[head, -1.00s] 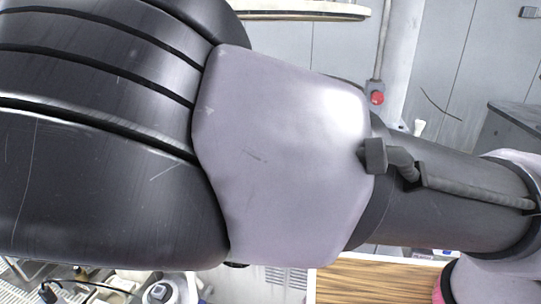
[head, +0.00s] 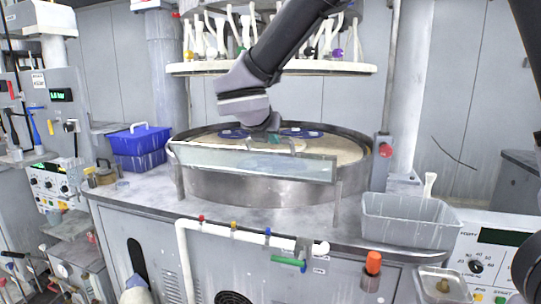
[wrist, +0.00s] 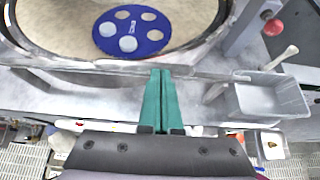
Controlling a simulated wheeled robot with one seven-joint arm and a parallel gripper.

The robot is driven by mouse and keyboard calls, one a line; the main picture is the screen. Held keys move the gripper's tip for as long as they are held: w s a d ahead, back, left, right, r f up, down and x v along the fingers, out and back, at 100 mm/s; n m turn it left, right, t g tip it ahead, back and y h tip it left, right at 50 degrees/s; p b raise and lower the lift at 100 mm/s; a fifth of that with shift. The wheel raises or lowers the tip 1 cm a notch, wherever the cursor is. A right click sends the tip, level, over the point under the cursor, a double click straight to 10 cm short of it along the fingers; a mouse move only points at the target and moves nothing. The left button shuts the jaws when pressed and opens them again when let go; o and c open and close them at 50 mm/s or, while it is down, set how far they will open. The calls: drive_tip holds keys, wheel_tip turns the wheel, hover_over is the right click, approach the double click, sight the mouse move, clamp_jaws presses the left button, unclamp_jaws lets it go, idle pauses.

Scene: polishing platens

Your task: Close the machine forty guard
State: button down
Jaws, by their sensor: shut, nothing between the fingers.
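The guard (head: 215,158) is a long clear panel in a thin metal frame along the front of the round polishing basin (head: 270,190). Short uprights stand at its two ends. In the wrist view a grey rail (wrist: 100,69) crosses in front of the basin, probably the guard's edge. My gripper (head: 273,141) is over the basin, behind or above the guard's top edge in the head view. In the wrist view my gripper (wrist: 161,72) has its green fingers together and empty, overlapping the rail. Whether they touch it I cannot tell.
Blue perforated discs (head: 301,133) lie on the platen, below a round overhead rack (head: 320,66). A red button (head: 386,151) is on a post at right. A grey bin (head: 410,222) stands front right, a blue basket (head: 138,147) left. Coloured valves (head: 234,227) line the front.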

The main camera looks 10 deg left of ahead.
drive_tip(key=w+g, duration=0.1)
drive_tip(key=w+r+g, duration=0.1)
drive_tip(key=w, duration=0.1)
drive_tip(key=w+r+g, duration=0.1)
drive_tip(key=w, duration=0.1)
drive_tip(key=shift+w+d+r+g, duration=0.1)
drive_tip(key=shift+w+d+g, duration=0.05)
drive_tip(key=shift+d+g, duration=0.15)
drive_tip(key=shift+w+r, duration=0.2)
drive_tip(key=shift+w, duration=0.8)
drive_tip(key=shift+s, duration=0.1)
